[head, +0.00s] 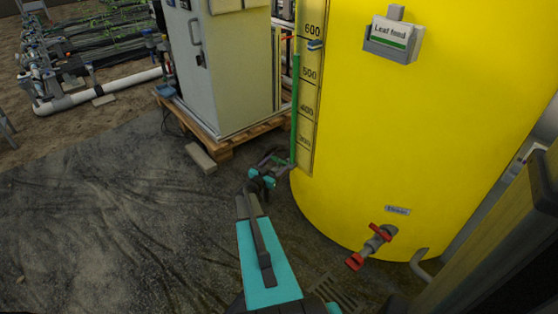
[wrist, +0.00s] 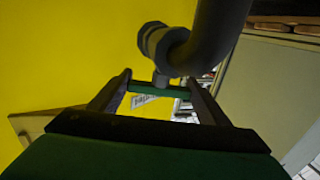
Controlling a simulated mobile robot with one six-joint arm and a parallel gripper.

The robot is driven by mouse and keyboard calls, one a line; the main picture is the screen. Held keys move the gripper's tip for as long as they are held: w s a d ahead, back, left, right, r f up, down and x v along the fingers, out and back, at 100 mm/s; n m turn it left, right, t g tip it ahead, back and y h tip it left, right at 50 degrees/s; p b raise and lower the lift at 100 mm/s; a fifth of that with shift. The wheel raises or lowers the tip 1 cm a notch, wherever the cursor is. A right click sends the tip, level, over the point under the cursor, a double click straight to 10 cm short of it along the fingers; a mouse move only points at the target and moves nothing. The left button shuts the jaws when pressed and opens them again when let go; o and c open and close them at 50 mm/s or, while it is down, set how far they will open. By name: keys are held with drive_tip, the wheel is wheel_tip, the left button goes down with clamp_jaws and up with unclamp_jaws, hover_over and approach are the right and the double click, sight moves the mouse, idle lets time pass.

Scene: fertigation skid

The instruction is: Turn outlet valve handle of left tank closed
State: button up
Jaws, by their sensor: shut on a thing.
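The yellow tank (head: 430,140) fills the right of the head view and the left of the wrist view (wrist: 60,60). A grey pipe elbow with a fitting (wrist: 160,42) is in front of it in the wrist view. A green valve handle (wrist: 160,88) lies crosswise below the fitting, between the fingers of my gripper (wrist: 158,90). My gripper is shut on this handle. In the head view my gripper (head: 272,165) is low at the tank's left edge, and the handle cannot be made out there.
A red-handled valve (head: 372,246) sticks out at the tank's lower front. A grey cabinet (head: 225,70) stands on a wooden pallet (head: 225,148) behind my gripper, with a loose block (head: 201,158) beside it. A brown post (head: 500,235) is at right. The dark ground sheet (head: 110,220) at left is clear.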

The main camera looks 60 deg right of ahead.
drive_tip(key=shift+w+d+r+m+g+y+p, duration=0.1)
drive_tip(key=shift+w+m+g+y+p, duration=0.1)
drive_tip(key=shift+m+g+p, duration=0.8)
drive_tip(key=shift+w+d+r+m+g+y+p, duration=0.15)
drive_tip(key=shift+m+g+p, duration=0.25)
drive_tip(key=shift+g+p, duration=1.1)
drive_tip(key=shift+s+a+f+p, duration=0.15)
drive_tip(key=shift+f+p, duration=0.05)
drive_tip(key=shift+p, duration=0.45)
drive_tip(key=o, duration=0.8)
drive_tip(key=shift+s+a, duration=0.1)
drive_tip(key=shift+a, duration=0.15)
drive_tip(key=p+v, duration=0.3)
drive_tip(key=v, duration=1)
drive_tip(key=shift+a+r, duration=0.15)
drive_tip(key=shift+a, duration=0.05)
drive_tip(key=shift+w, duration=0.2)
